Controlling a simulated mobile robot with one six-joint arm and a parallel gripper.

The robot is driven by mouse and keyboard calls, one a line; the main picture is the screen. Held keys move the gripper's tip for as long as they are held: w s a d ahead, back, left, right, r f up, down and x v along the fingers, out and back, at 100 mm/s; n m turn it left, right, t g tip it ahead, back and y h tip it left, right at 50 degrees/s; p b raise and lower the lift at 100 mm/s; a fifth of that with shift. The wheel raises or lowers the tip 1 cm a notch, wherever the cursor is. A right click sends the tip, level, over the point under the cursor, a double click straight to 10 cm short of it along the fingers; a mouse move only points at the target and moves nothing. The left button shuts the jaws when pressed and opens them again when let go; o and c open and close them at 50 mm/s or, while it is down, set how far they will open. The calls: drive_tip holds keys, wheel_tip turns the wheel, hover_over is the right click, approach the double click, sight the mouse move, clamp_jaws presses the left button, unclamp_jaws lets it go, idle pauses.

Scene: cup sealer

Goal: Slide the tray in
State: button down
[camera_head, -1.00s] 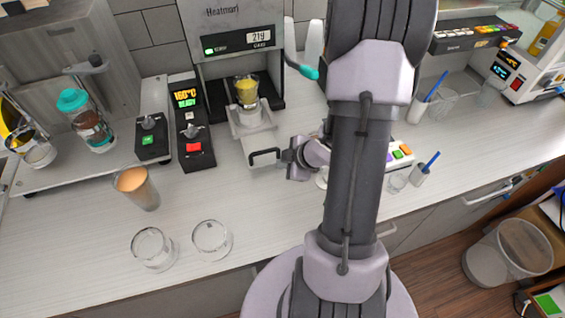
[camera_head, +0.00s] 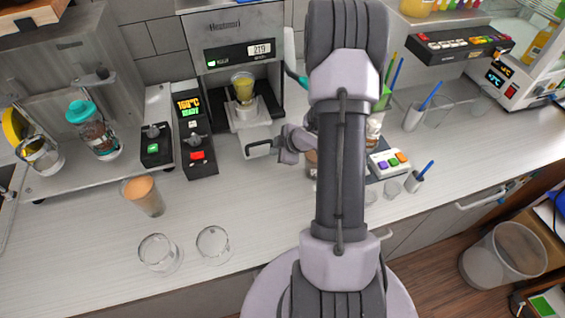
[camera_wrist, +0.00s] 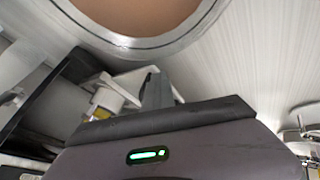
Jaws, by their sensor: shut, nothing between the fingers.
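A clear cup with yellow contents (camera_head: 243,88) stands upright in the tray's holder, at the machine's opening. My gripper (camera_head: 279,146) is shut and empty at the right side of the handle; I cannot tell whether it touches. In the wrist view its dark fingers (camera_wrist: 158,92) are together, and the yellow cup (camera_wrist: 106,98) is partly visible beyond them.
A large brown round thing (camera_wrist: 140,15) is close in the wrist view. A button panel (camera_head: 389,162) lies right of my arm.

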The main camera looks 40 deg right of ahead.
sight(263, 130)
drive_tip(key=w+d+p, duration=0.1)
drive_tip(key=w+p, duration=0.1)
drive_tip(key=w, duration=0.1)
drive_tip(key=w+d+p, duration=0.2)
drive_tip(key=w, duration=0.1)
drive_tip(key=w+d+p, duration=0.1)
drive_tip(key=w+p, duration=0.2)
drive_tip(key=shift+d+r, duration=0.15)
drive_tip(key=shift+d, duration=0.05)
drive_tip(key=shift+w, duration=0.1)
